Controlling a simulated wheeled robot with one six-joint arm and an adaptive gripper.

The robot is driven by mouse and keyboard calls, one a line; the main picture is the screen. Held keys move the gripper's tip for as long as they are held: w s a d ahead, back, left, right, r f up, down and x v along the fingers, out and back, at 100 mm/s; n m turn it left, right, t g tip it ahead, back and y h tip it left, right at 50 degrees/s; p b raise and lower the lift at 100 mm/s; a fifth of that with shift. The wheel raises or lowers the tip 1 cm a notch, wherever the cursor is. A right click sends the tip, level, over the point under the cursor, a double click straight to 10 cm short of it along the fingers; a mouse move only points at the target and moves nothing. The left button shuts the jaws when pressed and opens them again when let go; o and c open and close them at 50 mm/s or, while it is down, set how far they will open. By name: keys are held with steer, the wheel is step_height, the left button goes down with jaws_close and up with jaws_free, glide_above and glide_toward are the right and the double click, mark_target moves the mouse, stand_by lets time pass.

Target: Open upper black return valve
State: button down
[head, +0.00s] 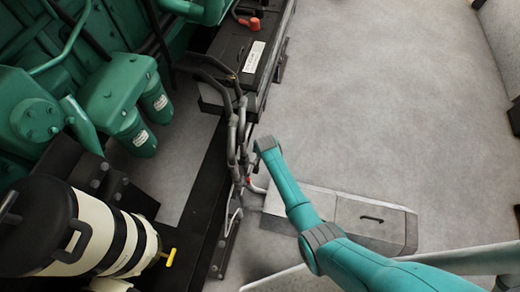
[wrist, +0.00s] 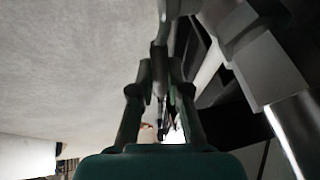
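My gripper (wrist: 160,72) shows in the wrist view as two dark fingers that run up close together toward the middle of the picture. A dark narrow shape lies at and between the fingertips. I cannot tell whether it is held or only behind them. In the head view my teal arm reaches from the lower right to a cluster of dark hoses or pipes (head: 236,135) beside the engine. The gripper itself is mostly hidden there among those pipes. I cannot make out an upper black return valve for certain in either view.
A green engine (head: 120,90) with two filters fills the upper left. A black battery box (head: 240,55) with a red cap stands at the top. A cream cylinder (head: 98,235) and yellow handle (head: 168,257) are at lower left. Grey floor (head: 400,100) is free at right.

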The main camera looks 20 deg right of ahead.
steer(key=shift+s+a+r+t, duration=0.15)
steer(key=shift+s+t, duration=0.1)
steer(key=shift+t, duration=0.15)
steer(key=shift+r+h, duration=0.2)
steer(key=shift+h, duration=0.2)
steer(key=c, duration=1.1)
jaws_free()
steer(key=shift+c, duration=0.2)
steer(key=shift+r, duration=0.1)
steer(key=v, duration=1.1)
steer(key=shift+s+r, duration=0.25)
steer(key=shift+s, duration=0.2)
